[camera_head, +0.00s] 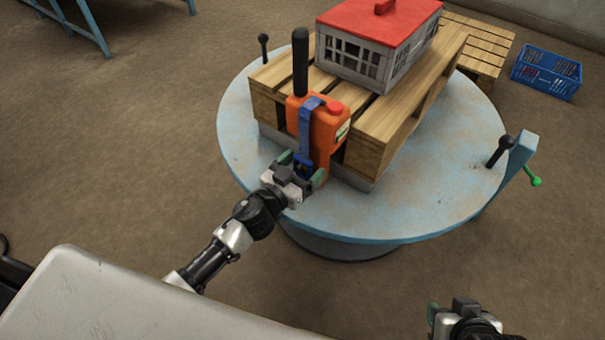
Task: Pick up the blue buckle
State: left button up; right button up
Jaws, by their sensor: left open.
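The blue buckle (302,163) sits low on a blue strap (306,128) that runs down the front of an orange canister (327,130). The canister has a red cap and stands upright against a wooden pallet on a round pale-blue table. My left gripper (302,169) is open at the buckle, with one greenish fingertip on each side of it. I cannot tell whether the fingers touch it, and the gripper partly hides the buckle's lower part. My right gripper (445,318) is at the bottom right edge, partly cut off, far from the buckle.
The wooden pallet (395,118) carries a grey crate with a red lid (378,22). Black-knobbed levers stand at the rim of the round table (455,190), one near a green handle (533,178). A blue crate (546,73) is on the floor. The table's right front is clear.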

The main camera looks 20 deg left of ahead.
pick_arm(q)
jog(key=shift+c, duration=0.2)
jog(key=c, duration=1)
jog(key=shift+r, duration=0.1)
jog(key=shift+w+r, duration=0.1)
jog(key=shift+s+a+r+p, duration=0.15)
jog(key=shift+s+r+p, duration=0.4)
jog(key=shift+p, duration=0.1)
jog(key=p+v, duration=0.1)
jog(key=v, duration=1.6)
jog(key=shift+r, duration=0.1)
pick_arm(e)
jog(key=s+g, duration=0.1)
jog(key=s, duration=0.1)
jog(key=s+d+g, duration=0.1)
jog(key=s+g, duration=0.1)
jog(key=shift+s+d+r+h, duration=0.15)
jog(key=shift+r+h, duration=0.05)
jog(key=shift+h, duration=0.2)
